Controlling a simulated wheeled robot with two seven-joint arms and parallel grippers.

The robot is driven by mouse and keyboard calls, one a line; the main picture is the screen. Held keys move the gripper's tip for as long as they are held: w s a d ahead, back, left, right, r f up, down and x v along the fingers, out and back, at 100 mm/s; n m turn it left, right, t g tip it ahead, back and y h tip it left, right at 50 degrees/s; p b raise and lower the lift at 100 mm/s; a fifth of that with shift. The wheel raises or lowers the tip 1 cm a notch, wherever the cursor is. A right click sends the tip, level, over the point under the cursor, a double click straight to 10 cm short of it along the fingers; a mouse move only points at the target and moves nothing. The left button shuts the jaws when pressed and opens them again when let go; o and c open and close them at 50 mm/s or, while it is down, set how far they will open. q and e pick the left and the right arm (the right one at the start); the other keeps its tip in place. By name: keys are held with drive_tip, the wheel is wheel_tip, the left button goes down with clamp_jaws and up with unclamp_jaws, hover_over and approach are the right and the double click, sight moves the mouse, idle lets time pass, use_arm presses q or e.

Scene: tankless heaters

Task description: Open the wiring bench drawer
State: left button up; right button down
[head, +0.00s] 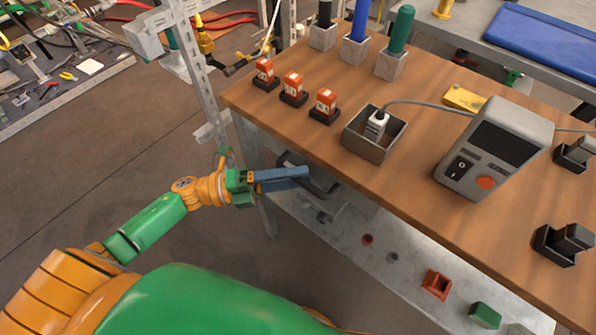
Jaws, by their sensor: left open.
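The wiring bench (270,120) has a wooden top and a grey metal frame, and it fills the right half of the head view. Under its front edge a dark, curved grey part (325,187) shows, which looks like the drawer's handle. The drawer front is mostly hidden below the top, and I cannot tell how far it is out. My left gripper (300,174) is open, with its blue fingers pointing right at this dark part and overlapping it in the picture. Whether they touch it or are around it is unclear. My right gripper is out of view.
On the bench top stand red-and-white blocks (292,86), an open grey box (370,152) with a white plug, and a grey device (494,148) with a cable. A metal post (193,65) rises left of the bench. A lower shelf (385,285) holds small parts.

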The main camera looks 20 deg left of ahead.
use_arm(q)
drive_tip(key=shift+w+d, duration=0.1)
drive_tip(key=shift+d, duration=0.1)
drive_tip(key=shift+a, duration=0.1)
clamp_jaws()
idle(1.2)
